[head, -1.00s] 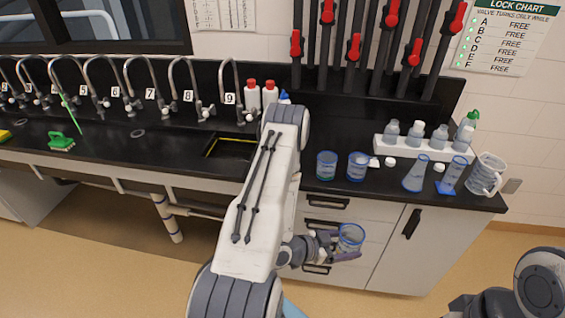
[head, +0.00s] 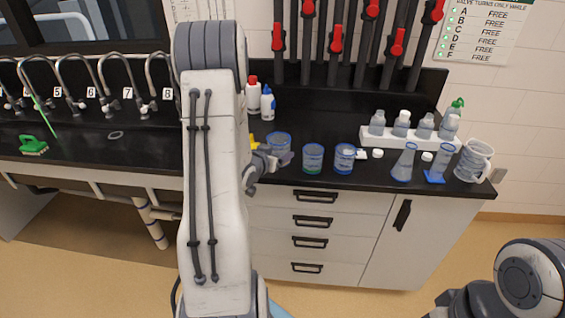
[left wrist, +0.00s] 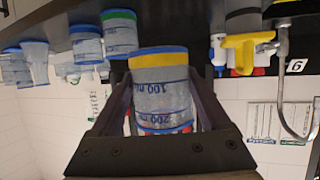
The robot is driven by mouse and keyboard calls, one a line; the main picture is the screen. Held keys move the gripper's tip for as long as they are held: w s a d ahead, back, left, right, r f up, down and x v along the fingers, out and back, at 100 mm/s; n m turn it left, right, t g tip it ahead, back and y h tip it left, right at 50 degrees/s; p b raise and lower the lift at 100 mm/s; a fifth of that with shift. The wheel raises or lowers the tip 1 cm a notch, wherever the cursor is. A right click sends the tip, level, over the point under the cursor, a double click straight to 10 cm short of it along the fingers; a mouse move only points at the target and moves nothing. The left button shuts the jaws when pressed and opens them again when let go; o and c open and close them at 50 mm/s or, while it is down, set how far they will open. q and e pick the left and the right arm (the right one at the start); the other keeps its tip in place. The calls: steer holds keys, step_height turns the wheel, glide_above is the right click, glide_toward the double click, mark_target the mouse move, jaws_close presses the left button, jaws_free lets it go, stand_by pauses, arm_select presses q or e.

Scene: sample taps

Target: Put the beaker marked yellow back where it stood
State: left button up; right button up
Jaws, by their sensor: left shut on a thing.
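The beaker marked yellow (head: 279,143) is a clear beaker with a blue rim. Its yellow band and volume marks show in the left wrist view (left wrist: 160,85), where the picture is upside down. My left gripper (head: 272,159) is shut on it, with a finger on each side. The beaker is upright at the counter's front part, left of the green-marked beaker (head: 313,159). I cannot tell whether its base touches the counter. The blue-marked beaker (head: 344,159) stands right of the green one. My right gripper is out of view; only part of that arm shows at lower right.
A white rack (head: 408,140) with several bottles stands at the back right. A flask (head: 404,163), a blue-based cylinder (head: 439,165) and a jug (head: 473,162) stand in front of it. Two bottles (head: 260,100) stand behind the held beaker. Numbered taps line the left.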

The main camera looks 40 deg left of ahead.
arm_select(q)
steer(key=p, duration=0.2)
glide_above(282, 168)
step_height(282, 168, down, 5)
steer(key=shift+s, duration=0.1)
step_height(282, 168, down, 3)
steer(key=shift+f+p, duration=0.1)
steer(key=shift+p, duration=0.35)
steer(key=shift+f, duration=0.35)
steer(key=shift+f, duration=0.1)
steer(key=o, duration=1.2)
steer(key=shift+c, duration=0.2)
